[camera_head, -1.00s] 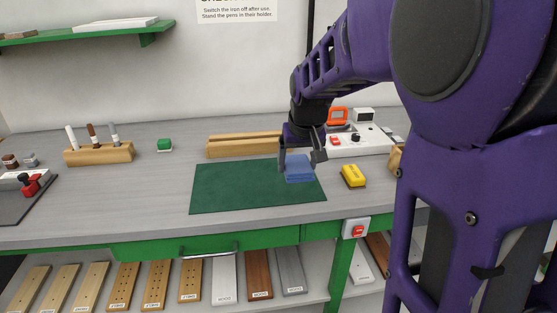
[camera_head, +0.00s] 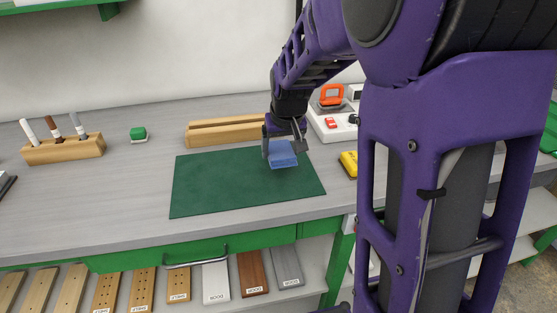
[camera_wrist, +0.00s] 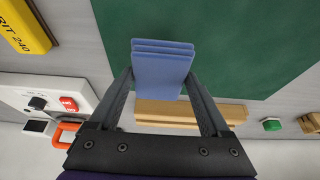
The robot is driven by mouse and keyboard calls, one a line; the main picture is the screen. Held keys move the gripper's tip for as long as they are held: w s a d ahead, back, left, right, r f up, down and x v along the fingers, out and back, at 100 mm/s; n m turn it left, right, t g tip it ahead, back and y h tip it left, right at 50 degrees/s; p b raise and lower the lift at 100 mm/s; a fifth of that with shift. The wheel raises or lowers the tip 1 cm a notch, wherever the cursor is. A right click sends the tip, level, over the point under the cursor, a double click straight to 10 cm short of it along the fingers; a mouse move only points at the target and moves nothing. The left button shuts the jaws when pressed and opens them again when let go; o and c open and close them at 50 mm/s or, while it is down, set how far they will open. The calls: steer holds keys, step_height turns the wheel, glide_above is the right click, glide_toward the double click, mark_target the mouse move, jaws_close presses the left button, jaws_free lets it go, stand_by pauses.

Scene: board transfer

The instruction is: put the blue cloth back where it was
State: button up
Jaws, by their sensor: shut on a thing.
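The folded blue cloth (camera_head: 282,154) is between the fingers of my gripper (camera_head: 284,149), at the back right part of the green mat (camera_head: 215,187). In the wrist view the cloth (camera_wrist: 162,68) shows as a stack of folded layers, with a finger of my gripper (camera_wrist: 161,85) against each side. My gripper is shut on it. I cannot tell whether the cloth touches the mat or hangs just above it.
A wooden block (camera_head: 226,130) lies behind the mat. A yellow block (camera_head: 348,162) and a white unit with red switches (camera_head: 332,126) stand to the right. The mat's left part is clear.

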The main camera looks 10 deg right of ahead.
mark_target(281, 172)
steer(key=shift+f, duration=2)
steer(key=shift+f+b, duration=0.1)
steer(key=shift+b, duration=0.25)
steer(key=shift+f, duration=0.15)
steer(key=o, duration=1.1)
steer(key=shift+o, duration=0.2)
steer(key=shift+r, duration=0.35)
steer(key=p+v, duration=0.2)
steer(key=v, duration=0.9)
steer(key=shift+s+r, duration=0.15)
steer(key=shift+r, duration=0.25)
